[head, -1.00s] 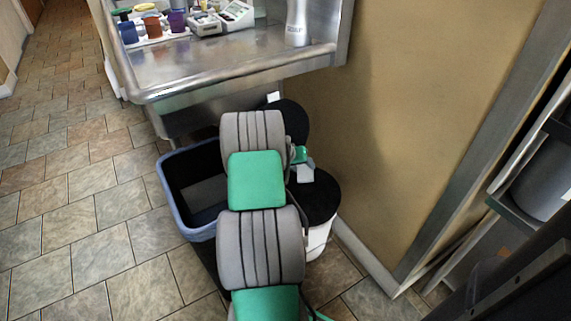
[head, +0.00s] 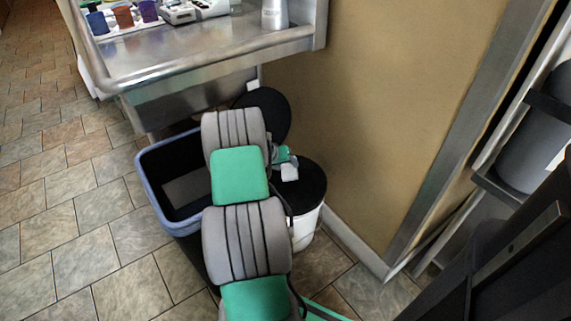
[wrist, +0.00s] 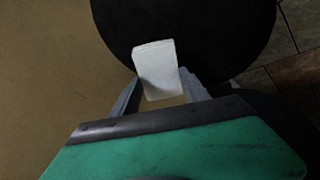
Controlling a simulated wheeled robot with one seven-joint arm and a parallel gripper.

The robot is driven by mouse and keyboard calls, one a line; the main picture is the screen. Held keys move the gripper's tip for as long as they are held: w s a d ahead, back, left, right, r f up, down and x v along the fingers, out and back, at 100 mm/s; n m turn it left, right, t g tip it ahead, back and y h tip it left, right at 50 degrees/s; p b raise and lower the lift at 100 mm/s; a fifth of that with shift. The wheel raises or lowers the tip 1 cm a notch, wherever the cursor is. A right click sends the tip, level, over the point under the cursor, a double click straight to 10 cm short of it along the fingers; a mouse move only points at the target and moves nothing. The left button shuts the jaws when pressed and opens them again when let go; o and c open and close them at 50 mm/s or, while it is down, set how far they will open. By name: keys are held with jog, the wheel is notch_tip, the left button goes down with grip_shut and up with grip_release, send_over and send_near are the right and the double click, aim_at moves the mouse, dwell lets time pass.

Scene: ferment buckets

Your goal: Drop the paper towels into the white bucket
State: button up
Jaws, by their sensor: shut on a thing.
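The white bucket (head: 304,232) stands on the floor against the wall, right of my arm. Its round top looks black, and I cannot tell whether that is a lid or a dark inside. My gripper (head: 286,162) is over the far part of this black top, shut on the white paper towels (head: 290,173). In the wrist view my gripper (wrist: 165,88) has the paper towels (wrist: 157,66) between its fingers, with the black round top (wrist: 220,35) behind them. The height of the towels above it is unclear.
A blue-rimmed bin (head: 149,183) stands left of my arm, partly hidden. Another black round top (head: 268,103) is behind my arm, with a small white patch (head: 252,85) near it. A steel counter (head: 190,55) is above, and a tan wall (head: 370,120) is to the right.

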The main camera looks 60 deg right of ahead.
dwell(0.3)
jog(key=o, duration=1.3)
jog(key=shift+c, duration=0.2)
jog(key=shift+o, duration=0.3)
jog(key=o, duration=0.4)
jog(key=shift+r, duration=0.1)
jog(key=shift+r+p, duration=1.9)
jog(key=shift+r, duration=1.05)
